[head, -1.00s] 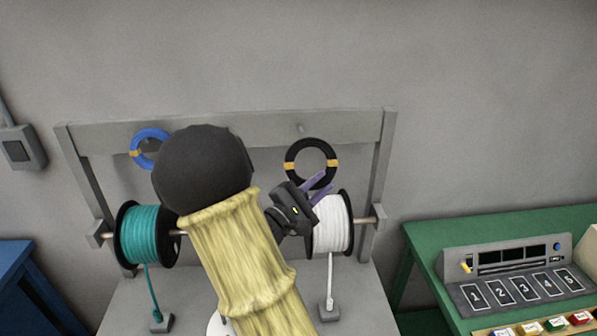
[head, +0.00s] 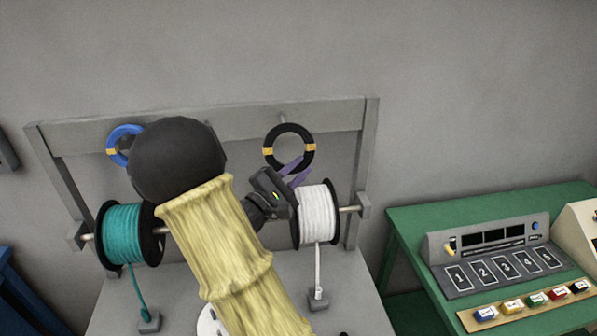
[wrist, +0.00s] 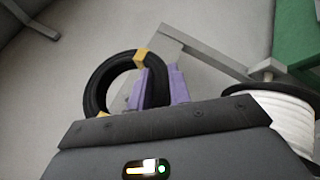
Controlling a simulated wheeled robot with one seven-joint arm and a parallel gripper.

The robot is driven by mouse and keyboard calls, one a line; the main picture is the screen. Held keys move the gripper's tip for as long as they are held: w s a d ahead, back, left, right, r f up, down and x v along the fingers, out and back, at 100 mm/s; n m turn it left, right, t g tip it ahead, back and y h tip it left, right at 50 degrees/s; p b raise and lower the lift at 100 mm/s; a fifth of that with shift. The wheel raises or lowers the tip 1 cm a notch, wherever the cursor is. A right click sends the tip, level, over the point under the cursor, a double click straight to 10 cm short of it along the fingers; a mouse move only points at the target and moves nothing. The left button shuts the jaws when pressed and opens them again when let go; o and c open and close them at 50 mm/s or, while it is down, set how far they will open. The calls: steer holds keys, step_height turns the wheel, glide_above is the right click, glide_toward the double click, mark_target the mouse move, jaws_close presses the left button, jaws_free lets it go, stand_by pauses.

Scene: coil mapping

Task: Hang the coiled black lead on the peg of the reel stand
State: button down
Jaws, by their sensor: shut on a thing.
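The coiled black lead (head: 270,142) is a ring with two yellow bands. My gripper (head: 296,166) has purple fingers and is shut on the ring's lower part, holding it upright in front of the stand's top bar. In the wrist view the black lead (wrist: 93,90) stands beyond the purple fingers (wrist: 158,88). The grey reel stand (head: 361,125) has a peg (head: 283,119) on its top bar, just above the ring in the head view. I cannot tell whether the ring touches the peg. A blue coil (head: 113,137) hangs at the bar's left.
A teal reel (head: 122,235) and a white reel (head: 312,215) sit on the stand's rod, the white one close beside my gripper. A green table (head: 405,215) with a numbered panel (head: 500,268) is at the right. A blue surface (head: 20,300) is at the lower left.

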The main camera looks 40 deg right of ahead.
steer(key=w+d+f+p, duration=0.1)
steer(key=w+d, duration=0.4)
steer(key=w, duration=0.3)
steer(key=shift+w+d+f, duration=0.2)
steer(key=shift+w, duration=0.15)
stand_by(0.9)
stand_by(0.5)
steer(key=c, duration=1.2)
jaws_free()
steer(key=b+v, duration=0.6)
steer(key=v, duration=1.1)
steer(key=shift+a+f+b, duration=0.15)
steer(key=shift+b, duration=0.2)
